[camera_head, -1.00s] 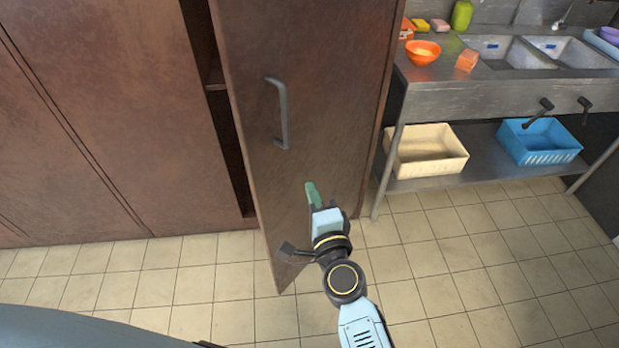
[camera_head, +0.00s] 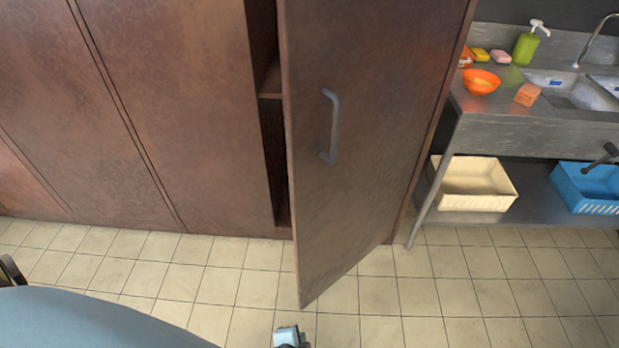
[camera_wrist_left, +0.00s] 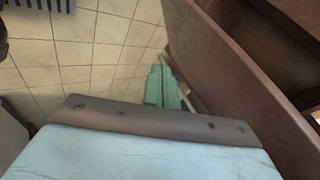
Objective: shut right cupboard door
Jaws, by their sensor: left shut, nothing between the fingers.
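The right cupboard door (camera_head: 375,125) is brown with a grey bar handle (camera_head: 331,125). It stands ajar in the head view, its free edge out over the floor and a dark gap with a shelf on its left. My left gripper (camera_head: 287,336) shows only as a pale blue piece at the bottom edge, in front of the door's lower corner; its fingers are hidden there. In the left wrist view its green fingers (camera_wrist_left: 162,87) are shut and empty over the floor, close to a brown panel (camera_wrist_left: 225,65). I cannot tell if they touch it. My right gripper is not seen.
Closed brown cupboard fronts (camera_head: 180,110) run to the left. A metal sink counter (camera_head: 540,125) stands right of the door, with a cream basket (camera_head: 475,185) and a blue basket (camera_head: 590,190) below. The tiled floor (camera_head: 400,300) in front is clear.

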